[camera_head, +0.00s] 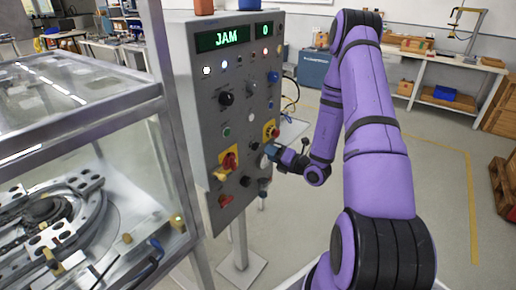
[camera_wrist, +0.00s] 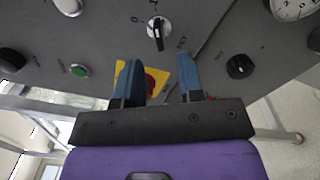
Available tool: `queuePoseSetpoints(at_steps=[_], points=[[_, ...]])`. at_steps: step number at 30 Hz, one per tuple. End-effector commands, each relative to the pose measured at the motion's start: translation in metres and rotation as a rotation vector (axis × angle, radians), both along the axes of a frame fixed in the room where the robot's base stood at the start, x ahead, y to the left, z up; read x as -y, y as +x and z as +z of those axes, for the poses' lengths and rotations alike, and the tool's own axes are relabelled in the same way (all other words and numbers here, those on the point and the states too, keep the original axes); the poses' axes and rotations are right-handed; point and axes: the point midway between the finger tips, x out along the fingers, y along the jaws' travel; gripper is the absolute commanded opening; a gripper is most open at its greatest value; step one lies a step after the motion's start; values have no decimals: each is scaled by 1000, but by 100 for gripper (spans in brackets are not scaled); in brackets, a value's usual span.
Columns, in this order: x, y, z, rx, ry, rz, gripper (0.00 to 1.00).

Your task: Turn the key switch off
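The key switch (camera_wrist: 157,30) shows in the wrist view as a pale round face with a dark key-like bar, on the grey panel beyond my fingertips. The bar lies close to upright in that picture. In the head view my gripper (camera_head: 271,152) is close to the lower right of the control panel (camera_head: 205,120). I cannot tell the key switch for certain there.
A red and yellow control (camera_wrist: 151,82) shows behind the fingers, a green button (camera_wrist: 79,70) to its left and a black knob (camera_wrist: 238,66) to the right. The panel display (camera_head: 226,38) reads JAM and 0. A clear-walled machine (camera_head: 75,110) stands left; floor is free at right.

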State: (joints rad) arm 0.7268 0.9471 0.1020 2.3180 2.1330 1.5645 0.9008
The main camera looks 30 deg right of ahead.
Motion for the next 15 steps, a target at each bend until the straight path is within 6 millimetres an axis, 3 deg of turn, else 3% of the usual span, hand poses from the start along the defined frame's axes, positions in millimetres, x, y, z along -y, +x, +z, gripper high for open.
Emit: queuePoseSetpoints(at_steps=[6, 15], points=[[-14, 36, 0, 1, -1, 4, 35], [-22, 58, 0, 0, 0, 1, 35]])
